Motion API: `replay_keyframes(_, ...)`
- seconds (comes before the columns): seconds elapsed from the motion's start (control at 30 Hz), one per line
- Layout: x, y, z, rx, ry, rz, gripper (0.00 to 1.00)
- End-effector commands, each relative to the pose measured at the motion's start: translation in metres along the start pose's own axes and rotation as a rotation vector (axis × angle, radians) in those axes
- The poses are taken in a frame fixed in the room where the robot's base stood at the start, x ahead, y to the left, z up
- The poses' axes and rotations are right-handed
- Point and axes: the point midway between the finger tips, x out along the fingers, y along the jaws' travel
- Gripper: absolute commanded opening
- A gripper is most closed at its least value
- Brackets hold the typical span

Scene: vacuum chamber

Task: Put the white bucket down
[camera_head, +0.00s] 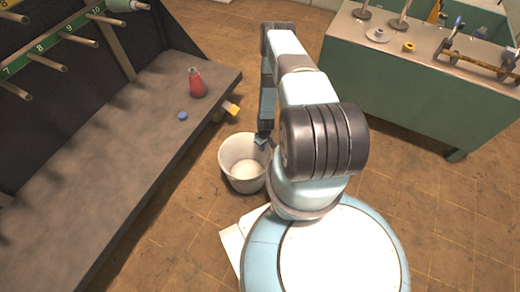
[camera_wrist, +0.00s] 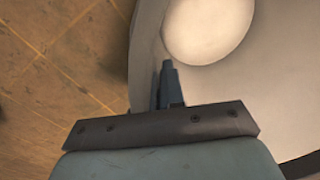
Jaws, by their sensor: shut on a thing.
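My gripper (camera_head: 262,141) is at the bucket's right rim, pointing down, shut on the rim wall. In the wrist view the gripper (camera_wrist: 168,82) straddles the bucket wall, and the inside of the bucket (camera_wrist: 275,85) fills the right side. Whether the bucket's bottom touches the floor cannot be told.
A dark workbench (camera_head: 110,165) on the left carries a red flask (camera_head: 196,83) and a blue cap (camera_head: 182,116). A yellow-tipped object (camera_head: 232,108) sticks out at its edge. A green cabinet (camera_head: 415,90) stands at upper right. Tiled floor (camera_head: 180,215) is clear around the bucket.

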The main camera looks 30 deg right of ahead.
Motion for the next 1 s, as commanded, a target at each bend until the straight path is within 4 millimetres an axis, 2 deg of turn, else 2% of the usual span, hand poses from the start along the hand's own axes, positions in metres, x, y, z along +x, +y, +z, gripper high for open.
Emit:
replay_keyframes(0.13,0.0105,0.0012,-0.0007,-0.001,0.001,0.001,0.0)
replay_keyframes(0.47,0.012,0.0014,-0.0007,0.0,0.001,0.001,0.0)
replay_keyframes(0.5,0.0127,0.0015,-0.0006,0.0,0.001,0.001,0.1)
replay_keyframes(0.77,0.0124,0.0015,-0.0005,0.0,0.001,0.001,0.34)
replay_keyframes(1.0,0.012,0.0015,-0.0005,0.0,0.001,0.001,0.34)
